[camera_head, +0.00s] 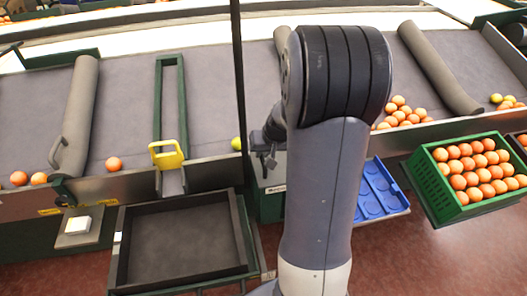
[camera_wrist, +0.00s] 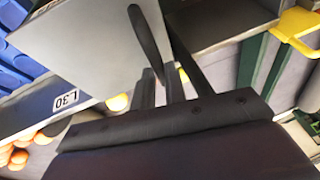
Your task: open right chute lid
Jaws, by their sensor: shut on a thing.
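My gripper (camera_head: 265,150) is partly hidden by my arm in the head view, low over the front edge of the sorting table. In the wrist view its dark fingers (camera_wrist: 163,86) are shut on a dark curved handle (camera_wrist: 147,36). The handle stands on a flat grey metal plate, which looks like the right chute lid (camera_wrist: 95,45).
A yellow handle (camera_head: 166,154) stands at the left chute, above a dark empty tray (camera_head: 180,281). A blue tray (camera_head: 378,190) and a green crate of oranges (camera_head: 428,183) are to the right. Loose oranges (camera_head: 402,112) lie on the table beside my arm.

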